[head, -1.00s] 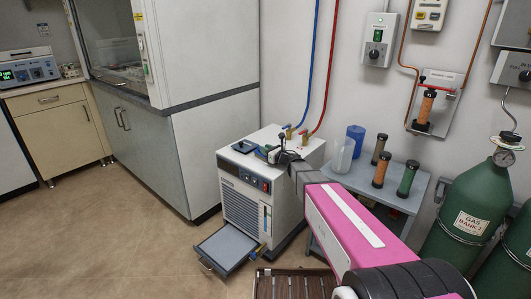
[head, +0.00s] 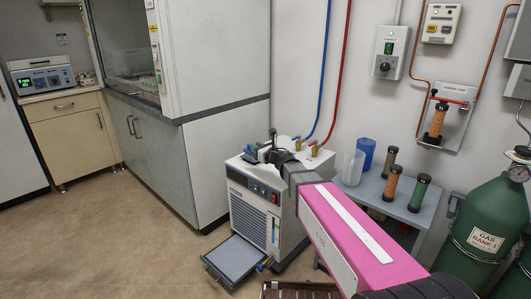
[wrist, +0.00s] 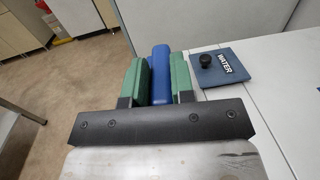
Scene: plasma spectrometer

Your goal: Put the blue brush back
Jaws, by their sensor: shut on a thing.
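In the wrist view my gripper (wrist: 160,66) has its two green fingers shut on a blue block-like piece, the blue brush (wrist: 160,74). The brush lies between the fingers, pointing away from the wrist; its far end and underside are hidden. In the head view my gripper (head: 252,156) is over the front left part of the top of the white chiller (head: 252,200). The brush is too small and covered to make out clearly there. I cannot tell whether it touches the chiller top.
A dark blue lid marked WATER (wrist: 222,68) with a black knob sits just right of my fingers. A grey drawer-like tray (head: 236,258) sticks out low at the chiller's front. A grey side table (head: 360,196) with cylinders stands to the right. Floor at left is clear.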

